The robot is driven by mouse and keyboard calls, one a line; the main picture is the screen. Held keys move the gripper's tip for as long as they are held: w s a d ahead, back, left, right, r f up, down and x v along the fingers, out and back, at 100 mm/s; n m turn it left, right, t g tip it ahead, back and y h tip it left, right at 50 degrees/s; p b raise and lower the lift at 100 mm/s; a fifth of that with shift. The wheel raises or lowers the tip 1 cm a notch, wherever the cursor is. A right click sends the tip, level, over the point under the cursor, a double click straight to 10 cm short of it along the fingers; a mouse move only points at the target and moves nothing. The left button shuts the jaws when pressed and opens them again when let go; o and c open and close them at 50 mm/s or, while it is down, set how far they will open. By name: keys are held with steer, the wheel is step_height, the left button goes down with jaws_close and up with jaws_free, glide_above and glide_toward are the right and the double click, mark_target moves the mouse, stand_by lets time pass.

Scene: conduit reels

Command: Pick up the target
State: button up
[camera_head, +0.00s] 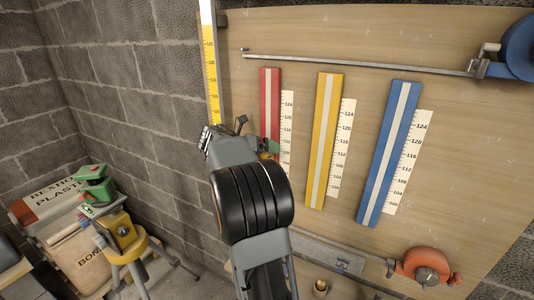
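No thing in the camera_head view is marked as the target, so I cannot tell which one it is. My gripper (222,135) is at the end of my arm, in front of the board's left edge, near the lower end of a red strip (265,100). My own wrist partly hides it, and its finger opening does not show clearly. A small green piece (269,146) shows just right of my gripper, by the red strip. I cannot tell whether it touches my gripper. A green device (95,185) sits on a yellow tripod (122,235) at lower left, well apart from my gripper.
A wooden board (450,180) carries a yellow strip (323,135), a blue strip (390,150), number scales and a metal rod (360,63). An orange reel (425,267) is at lower right, a blue reel (522,48) at upper right. Bags (45,207) lie behind the tripod.

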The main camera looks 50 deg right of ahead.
steer(key=c, duration=1)
steer(key=shift+r, duration=0.1)
steer(key=shift+a+r, duration=0.15)
steer(key=shift+r, duration=0.35)
steer(key=r, duration=0.2)
steer(key=r+p, duration=0.1)
steer(key=r, duration=0.3)
steer(key=shift+a+r+p, duration=0.1)
steer(key=shift+a+p, duration=0.15)
steer(key=shift+p, duration=0.05)
steer(key=shift+s+a+f+p, duration=0.1)
steer(key=shift+s+a+p, duration=0.65)
steer(key=shift+a, duration=3.45)
steer(key=shift+s+a+f, duration=0.1)
steer(key=shift+s+a, duration=1.3)
steer(key=shift+a, duration=2.85)
steer(key=shift+s+a+p, duration=0.4)
steer(key=shift+s+a, duration=0.65)
steer(key=shift+a, duration=3.15)
